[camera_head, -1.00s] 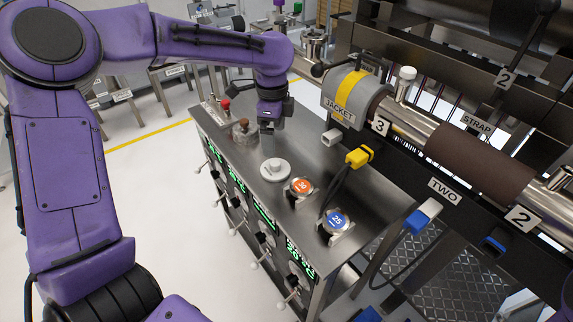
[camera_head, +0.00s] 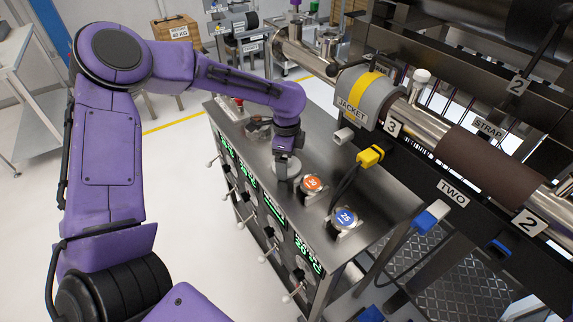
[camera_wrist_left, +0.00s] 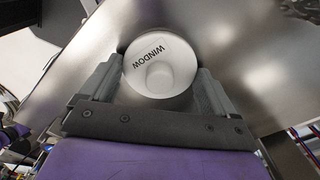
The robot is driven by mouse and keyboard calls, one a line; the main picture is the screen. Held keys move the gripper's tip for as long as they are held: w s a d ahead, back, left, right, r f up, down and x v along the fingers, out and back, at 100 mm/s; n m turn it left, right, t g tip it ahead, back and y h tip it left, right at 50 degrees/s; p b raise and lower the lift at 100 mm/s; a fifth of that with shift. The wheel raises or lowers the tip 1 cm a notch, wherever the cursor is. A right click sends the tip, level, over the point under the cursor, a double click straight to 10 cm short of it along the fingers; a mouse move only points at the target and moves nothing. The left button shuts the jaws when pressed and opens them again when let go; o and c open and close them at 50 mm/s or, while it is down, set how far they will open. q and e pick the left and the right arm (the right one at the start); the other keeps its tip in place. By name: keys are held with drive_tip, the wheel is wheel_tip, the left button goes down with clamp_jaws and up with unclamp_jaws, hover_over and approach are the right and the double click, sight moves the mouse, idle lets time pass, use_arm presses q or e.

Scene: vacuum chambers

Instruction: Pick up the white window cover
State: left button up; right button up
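The white window cover (camera_wrist_left: 160,65) is a round disc with a raised knob and the word WINDOW, seen in the left wrist view. In the head view the cover (camera_head: 293,171) sits on the steel cart top and is partly hidden by my gripper. My left gripper (camera_wrist_left: 158,72) points down over it, one finger on each side of the disc's rim. The fingers are spread about as wide as the disc; I cannot tell whether they touch it. In the head view my left gripper (camera_head: 282,164) is at the cover. My right gripper is not in view.
The steel cart (camera_head: 345,190) also carries an orange-topped fitting (camera_head: 313,184) and a blue-topped fitting (camera_head: 345,217) close right of the cover. A yellow connector (camera_head: 370,156) and the jacketed pipe (camera_head: 365,95) stand at the right. A metal-topped fitting stands behind my gripper.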

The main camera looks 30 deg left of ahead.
use_arm(q)
drive_tip(key=shift+c, duration=0.5)
